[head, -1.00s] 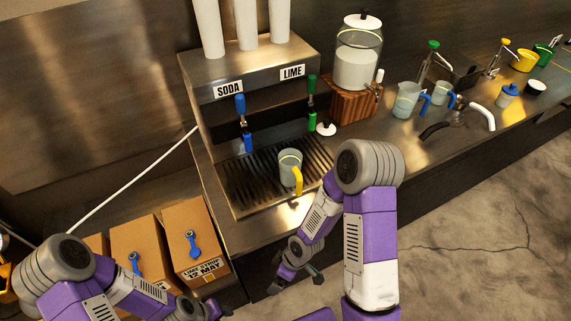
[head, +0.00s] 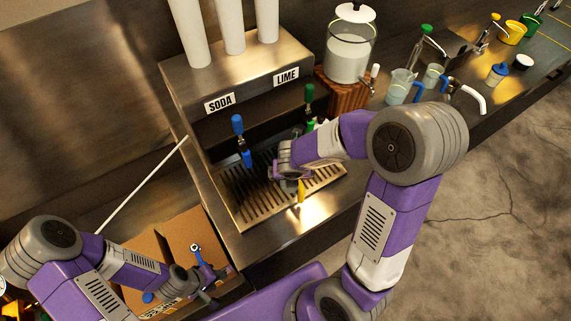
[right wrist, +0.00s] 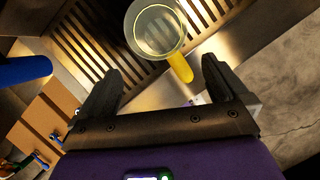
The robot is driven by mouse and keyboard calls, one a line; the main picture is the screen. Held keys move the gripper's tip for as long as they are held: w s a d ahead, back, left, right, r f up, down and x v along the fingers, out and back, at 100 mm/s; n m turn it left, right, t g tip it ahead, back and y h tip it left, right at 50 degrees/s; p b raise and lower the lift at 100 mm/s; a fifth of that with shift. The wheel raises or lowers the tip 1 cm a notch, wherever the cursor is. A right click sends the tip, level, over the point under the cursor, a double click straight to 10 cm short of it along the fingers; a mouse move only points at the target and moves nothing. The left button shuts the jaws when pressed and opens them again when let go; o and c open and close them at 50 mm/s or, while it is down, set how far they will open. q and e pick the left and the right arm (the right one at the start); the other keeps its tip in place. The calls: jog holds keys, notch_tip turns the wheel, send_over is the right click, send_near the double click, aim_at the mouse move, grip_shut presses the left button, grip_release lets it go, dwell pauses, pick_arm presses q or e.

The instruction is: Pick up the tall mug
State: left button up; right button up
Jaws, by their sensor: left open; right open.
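A clear mug with a yellow handle (head: 301,194) stands on the slatted drip tray under the soda dispenser. In the head view my right gripper (head: 282,172) hides most of it. In the right wrist view the mug (right wrist: 157,28) shows from above, just beyond my open right fingers (right wrist: 160,82). Its handle points down toward the gap between them. Nothing is between those fingers. My left gripper (head: 208,286) is open and empty over the cardboard boxes at the lower left.
The drip tray (head: 249,207) has a raised metal rim. Blue (head: 241,140) and green (head: 309,105) taps hang above it. To the right stand a drink jar (head: 349,48) and blue-handled clear vessels (head: 401,88). Cardboard boxes (head: 185,232) stand at the lower left.

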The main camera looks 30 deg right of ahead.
pick_arm(q)
notch_tip(320, 180, down, 3)
jog(key=b, duration=0.2)
jog(key=shift+w+r+b, duration=0.1)
jog(key=shift+r+b, duration=0.05)
jog(key=shift+b, duration=0.25)
pick_arm(e)
jog(key=w+x, duration=0.1)
jog(key=x, duration=0.6)
jog(key=shift+d+r, duration=0.2)
jog(key=shift+d, duration=0.15)
jog(key=shift+c, duration=0.2)
jog(key=c, duration=0.8)
